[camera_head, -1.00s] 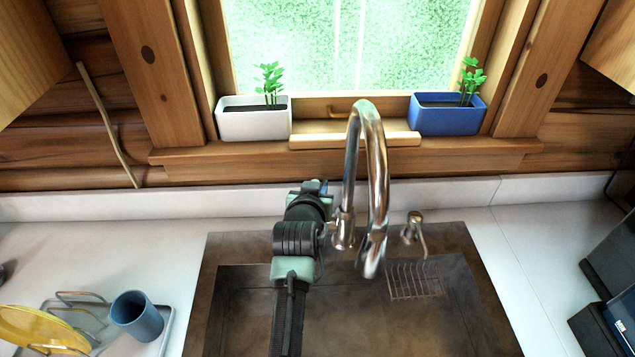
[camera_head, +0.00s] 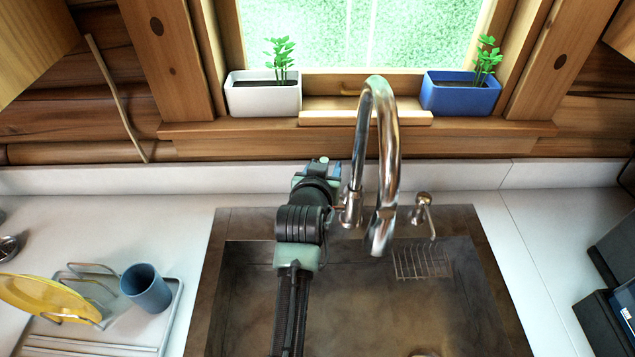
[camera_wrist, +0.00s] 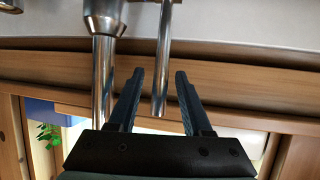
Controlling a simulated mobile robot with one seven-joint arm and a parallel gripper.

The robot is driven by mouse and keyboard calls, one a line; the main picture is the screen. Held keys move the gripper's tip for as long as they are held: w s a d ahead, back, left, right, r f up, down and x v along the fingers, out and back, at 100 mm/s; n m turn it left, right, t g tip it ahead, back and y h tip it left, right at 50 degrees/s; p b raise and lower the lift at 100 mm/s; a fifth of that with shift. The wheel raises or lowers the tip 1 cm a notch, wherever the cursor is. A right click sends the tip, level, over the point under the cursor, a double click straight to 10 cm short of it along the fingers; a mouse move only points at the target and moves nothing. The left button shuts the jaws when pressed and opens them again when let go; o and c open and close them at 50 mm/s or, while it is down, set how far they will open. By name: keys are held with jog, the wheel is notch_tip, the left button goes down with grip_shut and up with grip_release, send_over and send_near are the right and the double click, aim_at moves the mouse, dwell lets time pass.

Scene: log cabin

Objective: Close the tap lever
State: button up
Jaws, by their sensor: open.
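The shiny metal tap (camera_head: 388,150) stands behind the sink, its tall spout curving over the basin; it also shows in the wrist view (camera_wrist: 103,75). In the upside-down wrist view, the tap lever (camera_wrist: 163,50) is a thin metal rod beside the spout's stem. My gripper (camera_wrist: 159,76) is open, with one finger on each side of the lever in the picture. Gaps show on both sides, and I cannot tell whether the lever lies fully between the fingers in depth. In the head view my gripper (camera_head: 328,170) is just left of the tap, and the lever is mostly hidden.
The sink (camera_head: 350,290) lies below the arm. Behind are the wooden window sill (camera_head: 350,130), a white planter (camera_head: 262,98) and a blue planter (camera_head: 460,98). A metal dispenser (camera_head: 422,212) stands right of the tap. A blue cup (camera_head: 147,290) and yellow plate (camera_head: 45,297) are at left.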

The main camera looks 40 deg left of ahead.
jog(key=b+v, duration=0.1)
jog(key=v, duration=0.9)
jog(key=shift+s, duration=0.2)
jog(key=shift+d, duration=0.1)
